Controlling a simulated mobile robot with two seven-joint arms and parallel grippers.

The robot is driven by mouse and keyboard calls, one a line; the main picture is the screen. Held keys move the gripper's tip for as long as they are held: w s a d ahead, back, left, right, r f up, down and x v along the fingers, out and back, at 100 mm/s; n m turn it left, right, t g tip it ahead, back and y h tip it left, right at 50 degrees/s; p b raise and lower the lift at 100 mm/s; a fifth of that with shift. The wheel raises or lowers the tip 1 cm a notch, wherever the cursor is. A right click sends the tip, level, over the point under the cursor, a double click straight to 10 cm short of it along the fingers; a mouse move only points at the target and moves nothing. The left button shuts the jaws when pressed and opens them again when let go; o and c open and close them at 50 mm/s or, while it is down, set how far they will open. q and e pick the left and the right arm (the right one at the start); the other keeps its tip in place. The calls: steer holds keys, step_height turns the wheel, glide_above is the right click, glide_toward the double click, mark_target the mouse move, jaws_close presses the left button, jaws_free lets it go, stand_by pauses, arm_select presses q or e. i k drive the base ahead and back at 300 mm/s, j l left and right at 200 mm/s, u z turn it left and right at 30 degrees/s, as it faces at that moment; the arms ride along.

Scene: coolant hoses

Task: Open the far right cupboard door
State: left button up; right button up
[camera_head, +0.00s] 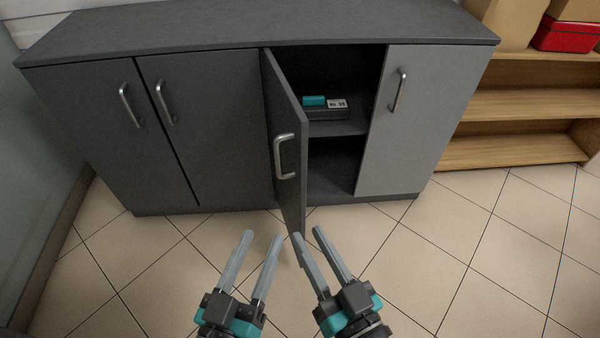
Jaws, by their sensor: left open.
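The grey cupboard (250,28) has several doors. The far right door (425,120) is shut and looks lighter than the others; its metal bar handle (398,90) is near its upper left side. My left gripper (262,236) is open and empty, low in front of the cupboard. My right gripper (308,233) is open and empty beside it, near the lower corner of the open door in the picture. I cannot tell whether it touches that door. Both are away from the far right handle.
The two left doors (90,130) (205,125) are shut. Inside the open compartment, a dark device with a teal part (325,107) sits on a shelf. A wooden shelf unit (520,105) with boxes and a red case (565,36) stands at right. The tiled floor (450,240) at right is clear.

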mark_target(424, 92)
steer(key=i+l, duration=0.15)
steer(key=l, duration=0.25)
steer(key=i+l, duration=0.15)
steer(key=l, duration=0.25)
steer(key=i+l, duration=0.15)
steer(key=l, duration=0.25)
steer(key=i+l, duration=0.2)
steer(key=l, duration=0.2)
